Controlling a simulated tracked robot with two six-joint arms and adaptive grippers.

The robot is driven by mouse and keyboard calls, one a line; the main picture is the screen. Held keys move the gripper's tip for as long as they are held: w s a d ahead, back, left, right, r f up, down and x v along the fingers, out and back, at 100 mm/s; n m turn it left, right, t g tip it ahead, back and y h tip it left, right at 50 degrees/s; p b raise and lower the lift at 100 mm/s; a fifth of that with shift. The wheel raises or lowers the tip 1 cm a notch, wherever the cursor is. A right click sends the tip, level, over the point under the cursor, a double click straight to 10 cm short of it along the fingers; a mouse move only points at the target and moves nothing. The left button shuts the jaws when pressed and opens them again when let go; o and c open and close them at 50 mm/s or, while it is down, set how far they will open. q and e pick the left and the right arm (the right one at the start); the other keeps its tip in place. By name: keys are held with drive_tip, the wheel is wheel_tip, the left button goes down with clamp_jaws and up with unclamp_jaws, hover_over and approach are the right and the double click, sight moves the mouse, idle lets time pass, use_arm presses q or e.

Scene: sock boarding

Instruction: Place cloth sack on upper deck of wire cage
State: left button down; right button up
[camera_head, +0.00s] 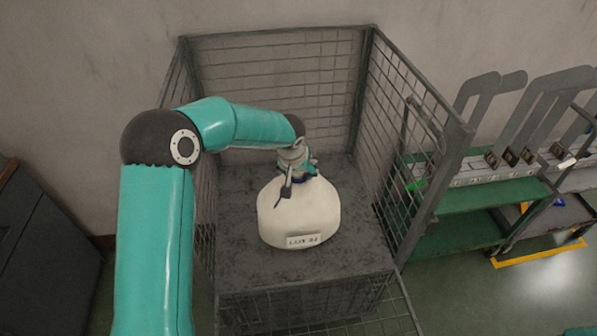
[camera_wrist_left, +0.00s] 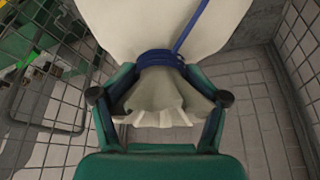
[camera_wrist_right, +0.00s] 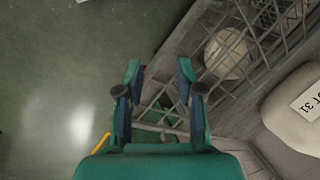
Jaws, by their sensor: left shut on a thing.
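A cream cloth sack (camera_head: 299,214) with a printed label stands on or just above the dark upper deck (camera_head: 243,265) of the wire cage (camera_head: 275,33). My left gripper (camera_head: 296,170) is above it, shut on its gathered neck. The left wrist view shows the sack (camera_wrist_left: 165,25), its blue tie, and the ruffled neck between the fingers (camera_wrist_left: 160,97). I cannot tell whether the sack's base touches the deck. My right gripper (camera_wrist_right: 160,72) is open and empty, outside the cage; it does not show in the head view.
In the right wrist view, a pale sack (camera_wrist_right: 228,52) sits behind mesh and a labelled sack (camera_wrist_right: 300,108) is at the right edge. Mesh walls enclose the deck at the sides and back. A green rack (camera_head: 490,195) stands right of the cage. A dark cabinet (camera_head: 40,245) is left.

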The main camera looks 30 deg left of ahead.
use_arm(q)
unclamp_jaws()
